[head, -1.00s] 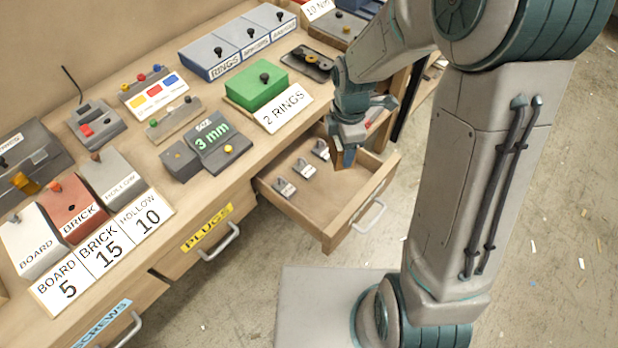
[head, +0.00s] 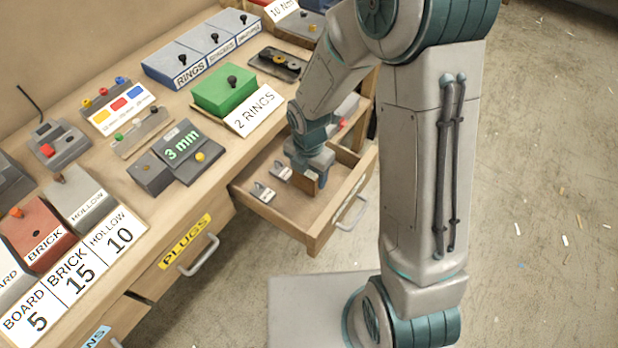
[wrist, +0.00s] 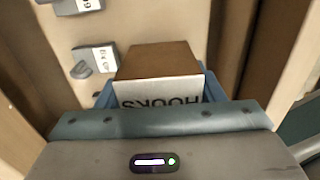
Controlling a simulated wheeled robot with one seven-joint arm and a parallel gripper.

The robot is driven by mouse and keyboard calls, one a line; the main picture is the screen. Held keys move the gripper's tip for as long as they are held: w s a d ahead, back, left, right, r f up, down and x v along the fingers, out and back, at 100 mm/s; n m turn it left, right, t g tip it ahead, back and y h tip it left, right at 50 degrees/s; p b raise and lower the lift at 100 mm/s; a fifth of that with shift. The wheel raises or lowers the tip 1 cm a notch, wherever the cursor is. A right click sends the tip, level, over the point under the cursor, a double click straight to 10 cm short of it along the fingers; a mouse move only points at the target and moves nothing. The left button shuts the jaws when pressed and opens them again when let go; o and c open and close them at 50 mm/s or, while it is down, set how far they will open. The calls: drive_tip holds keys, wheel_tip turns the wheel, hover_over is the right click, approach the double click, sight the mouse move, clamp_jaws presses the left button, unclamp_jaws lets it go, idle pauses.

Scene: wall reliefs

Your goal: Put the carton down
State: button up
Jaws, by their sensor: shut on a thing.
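The carton (wrist: 156,61) is a small brown box with a white face marked HOOKS, upside down in the wrist view. My gripper (wrist: 160,92) is shut on it, with blue fingers at its two sides. In the head view, my gripper (head: 311,172) is at the open drawer (head: 312,236), and a small brown part of the carton (head: 308,184) shows below it. Grey hooks on small labelled plates (head: 263,192) lie on the drawer floor beside the carton. Whether the carton's underside touches the floor is hidden.
The drawer walls stand close around my gripper. The front part of the drawer floor is bare. The bench above holds a green box (head: 225,90), a 2 RINGS card (head: 254,110), a 3 mm display (head: 183,150) and a shut PLUGS drawer (head: 185,241).

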drive_tip(key=shift+f, duration=1.25)
drive_tip(key=shift+f, duration=0.15)
drive_tip(key=o, duration=1.1)
